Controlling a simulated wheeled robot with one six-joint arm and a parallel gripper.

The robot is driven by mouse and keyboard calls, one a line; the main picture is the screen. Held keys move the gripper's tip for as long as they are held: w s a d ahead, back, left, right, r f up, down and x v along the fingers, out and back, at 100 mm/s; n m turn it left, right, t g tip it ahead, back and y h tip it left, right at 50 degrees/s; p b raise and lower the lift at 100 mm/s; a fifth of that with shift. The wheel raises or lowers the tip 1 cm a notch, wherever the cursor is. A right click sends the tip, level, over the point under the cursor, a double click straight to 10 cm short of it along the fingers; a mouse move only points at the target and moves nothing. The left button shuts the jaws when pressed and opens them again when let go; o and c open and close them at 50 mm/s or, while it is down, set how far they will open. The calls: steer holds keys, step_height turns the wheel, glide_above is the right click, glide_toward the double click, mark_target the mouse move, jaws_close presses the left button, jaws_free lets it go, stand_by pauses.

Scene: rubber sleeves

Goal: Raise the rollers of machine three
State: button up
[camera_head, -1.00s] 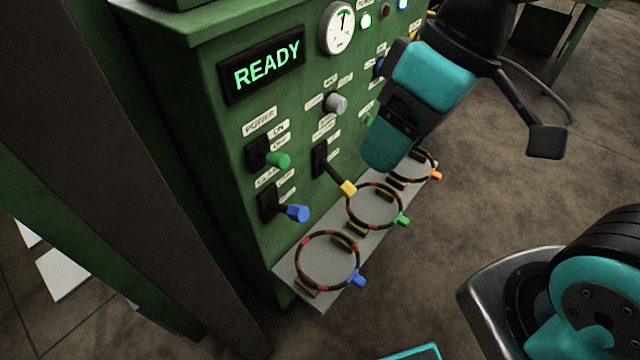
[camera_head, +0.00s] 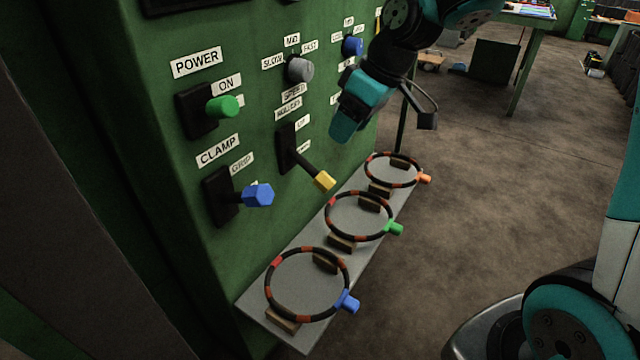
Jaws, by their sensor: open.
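The green machine panel (camera_head: 110,90) fills the left of the head view. Its rollers lever (camera_head: 311,172), black with a yellow tip, slants down and outward from a black slot plate below a label that seems to read ROLLERS. The lever sits toward the lower of its two small labels. My gripper (camera_head: 346,122), teal and black, is in front of the panel, above and right of the yellow tip and apart from it. It points down, its jaws are open and nothing shows in them. Its fingers overlap in this view, and it hides part of the panel.
A green power knob (camera_head: 222,107), blue clamp lever (camera_head: 257,195), grey speed knob (camera_head: 299,69) and blue knob (camera_head: 352,46) stick out nearby. A grey shelf (camera_head: 262,301) below bears three striped rings (camera_head: 308,284) with coloured stubs.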

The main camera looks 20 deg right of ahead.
mark_target(323, 172)
steer(key=b+x, duration=0.3)
steer(key=x, duration=1)
steer(key=shift+w+f, duration=0.1)
steer(key=shift+f, duration=0.05)
